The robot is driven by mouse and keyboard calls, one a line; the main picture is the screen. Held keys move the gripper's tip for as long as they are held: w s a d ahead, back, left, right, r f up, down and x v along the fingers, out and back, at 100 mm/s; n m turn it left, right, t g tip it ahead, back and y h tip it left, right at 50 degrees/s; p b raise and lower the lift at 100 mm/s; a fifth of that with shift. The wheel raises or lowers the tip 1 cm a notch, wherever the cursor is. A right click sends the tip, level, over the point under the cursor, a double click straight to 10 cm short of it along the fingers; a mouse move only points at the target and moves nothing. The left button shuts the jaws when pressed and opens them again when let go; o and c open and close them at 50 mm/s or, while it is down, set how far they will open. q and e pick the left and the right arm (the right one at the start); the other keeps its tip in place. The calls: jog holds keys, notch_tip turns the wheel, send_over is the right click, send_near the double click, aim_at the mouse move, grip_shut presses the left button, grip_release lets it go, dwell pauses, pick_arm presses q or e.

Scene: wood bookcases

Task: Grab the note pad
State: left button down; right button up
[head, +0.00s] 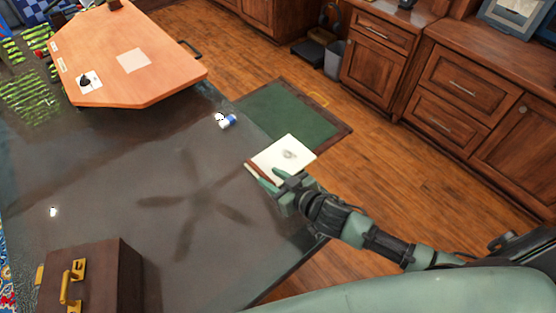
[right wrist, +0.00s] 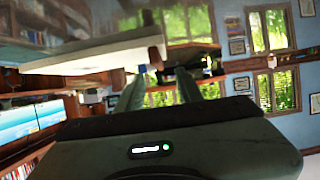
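The note pad (head: 293,151) is a flat, pale, square pad with a small grey mark on its face and a reddish-brown left edge. In the head view it shows at the right edge of the dark glossy table (head: 150,165), part of it beyond that edge. My right gripper (head: 264,175) is at the pad's near left corner, its fingers apart. In the right wrist view the pad (right wrist: 95,52) shows as a pale slab reaching across the left finger's tip and partly into the gap. I see no firm clamp on it. My left gripper is not in view.
A brown case (head: 105,275) stands at the table's front left. A small blue-and-white object (head: 228,121) lies beyond the pad. An orange-brown board (head: 150,60) covers the far left. A green mat (head: 290,112) lies on the floor; wooden cabinets (head: 465,85) stand at right.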

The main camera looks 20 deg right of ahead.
aim_at(260, 171)
jog(key=x, duration=0.4)
jog(key=shift+w+f, duration=0.25)
grip_shut()
dwell(1.2)
